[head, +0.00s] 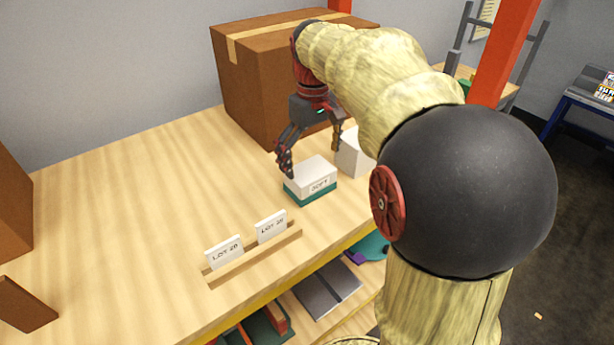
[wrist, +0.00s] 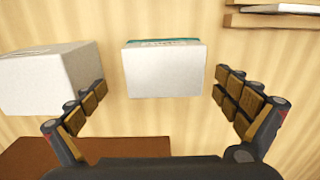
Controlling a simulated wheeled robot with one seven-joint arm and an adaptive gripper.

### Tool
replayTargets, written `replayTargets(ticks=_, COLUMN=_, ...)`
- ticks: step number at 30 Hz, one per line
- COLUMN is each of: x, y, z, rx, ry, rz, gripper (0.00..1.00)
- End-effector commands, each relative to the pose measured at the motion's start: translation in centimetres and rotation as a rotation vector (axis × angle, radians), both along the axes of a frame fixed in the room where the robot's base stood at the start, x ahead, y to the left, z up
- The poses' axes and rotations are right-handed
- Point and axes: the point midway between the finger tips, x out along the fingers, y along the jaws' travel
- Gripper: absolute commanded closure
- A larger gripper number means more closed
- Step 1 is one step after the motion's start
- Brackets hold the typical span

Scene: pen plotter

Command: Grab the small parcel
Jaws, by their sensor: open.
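A small white box with a teal lower band (head: 313,177) and a printed label sits on the wooden table; it looks like the small parcel, though I cannot be sure. My gripper (head: 312,156) is open and points down just above and behind it. In the wrist view the same box (wrist: 163,72) shows between the spread fingers of my gripper (wrist: 160,88), beyond their tips, with a gap on both sides. A second white box (head: 352,157) stands to the right, partly hidden by my arm. In the wrist view this box (wrist: 42,82) is at the left, close by the left finger.
A large taped cardboard box (head: 255,85) stands behind my gripper. A wooden holder (head: 250,262) with two lot cards is near the table's front edge. Brown boxes (head: 12,215) are at the far left. The table's left middle (head: 130,210) is clear.

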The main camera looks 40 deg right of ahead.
Motion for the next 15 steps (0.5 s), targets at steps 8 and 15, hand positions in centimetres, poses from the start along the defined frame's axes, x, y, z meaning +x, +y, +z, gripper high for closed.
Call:
replayTargets(ticks=8, x=-0.2, y=0.7, z=-3.2, rx=0.001, ry=0.003, rz=0.001, gripper=0.00)
replayTargets(ticks=15, x=-0.1, y=0.7, z=-5.6, rx=0.000, ry=0.000, rz=0.000, gripper=0.00)
